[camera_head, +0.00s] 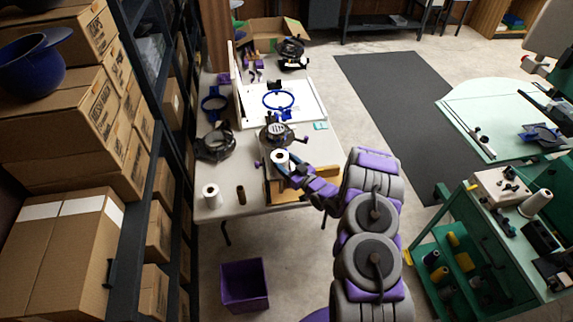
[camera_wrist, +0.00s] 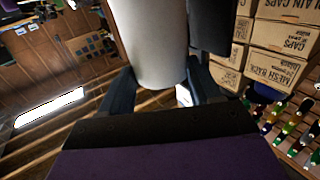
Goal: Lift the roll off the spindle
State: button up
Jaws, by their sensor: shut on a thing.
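A white roll (camera_head: 281,157) is between the fingers of my gripper (camera_head: 286,166), above the near right part of the white table. In the wrist view the roll (camera_wrist: 150,40) fills the space between the two dark fingertips of my gripper (camera_wrist: 162,92), which are shut on it from both sides. I see no spindle under or inside the held roll, and cannot tell whether it still sits on one. Another white roll (camera_head: 211,194) stands upright on the table at the near left, with a short brown cylinder (camera_head: 241,195) beside it.
A wooden piece (camera_head: 290,190) lies on the table below my gripper. A dark machine head (camera_head: 276,136) and a blue hoop (camera_head: 278,100) are behind. Shelves with cardboard boxes (camera_head: 75,120) line the left. A purple bin (camera_head: 245,285) is on the floor. A green cart (camera_head: 450,260) is right.

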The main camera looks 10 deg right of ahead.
jog(key=shift+r+p, duration=0.7)
jog(key=shift+r, duration=1.3)
